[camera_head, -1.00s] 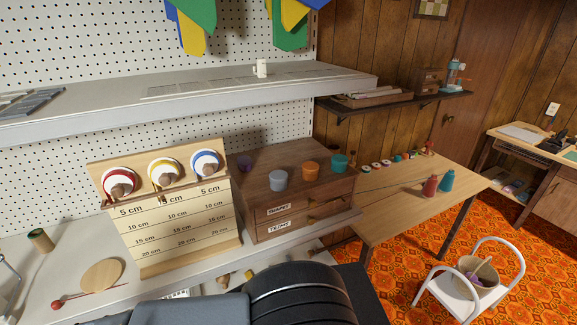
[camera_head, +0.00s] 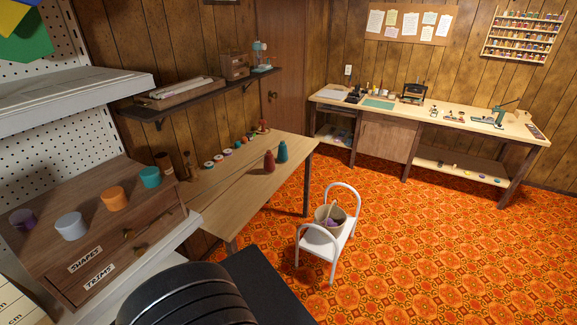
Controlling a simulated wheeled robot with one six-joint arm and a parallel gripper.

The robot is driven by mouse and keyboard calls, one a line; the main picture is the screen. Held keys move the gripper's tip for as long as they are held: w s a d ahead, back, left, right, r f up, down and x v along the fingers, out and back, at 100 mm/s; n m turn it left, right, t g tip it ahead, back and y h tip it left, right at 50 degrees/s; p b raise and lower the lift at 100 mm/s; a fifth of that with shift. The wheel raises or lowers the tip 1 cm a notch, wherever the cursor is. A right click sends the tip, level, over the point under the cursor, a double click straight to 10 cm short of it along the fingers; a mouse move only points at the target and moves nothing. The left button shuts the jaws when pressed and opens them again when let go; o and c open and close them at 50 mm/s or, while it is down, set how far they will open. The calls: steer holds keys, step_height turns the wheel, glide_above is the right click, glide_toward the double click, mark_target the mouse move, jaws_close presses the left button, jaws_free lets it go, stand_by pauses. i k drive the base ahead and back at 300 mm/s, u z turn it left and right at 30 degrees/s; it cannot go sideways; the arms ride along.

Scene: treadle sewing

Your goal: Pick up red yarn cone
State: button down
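The red yarn cone (camera_head: 269,161) stands upright on the wooden table (camera_head: 240,180), near its right end. A teal cone (camera_head: 282,151) stands just to its right and slightly behind it. Both are small in the head view and some way ahead of me. My gripper is not in this view. Only a dark rounded part of my own body shows at the bottom.
Several small spools (camera_head: 227,152) line the back of the table. A white chair (camera_head: 322,240) with a basket (camera_head: 330,216) on it stands right of the table. A drawer cabinet (camera_head: 100,235) with cups on top is at left. Orange patterned floor (camera_head: 440,250) is open at right.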

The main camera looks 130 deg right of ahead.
mark_target(269, 166)
steer(key=z, duration=3.45)
steer(key=k, duration=0.65)
steer(key=z, duration=1.4)
steer(key=i, duration=1.75)
steer(key=u, duration=0.9)
steer(key=i, duration=0.75)
steer(key=u, duration=0.65)
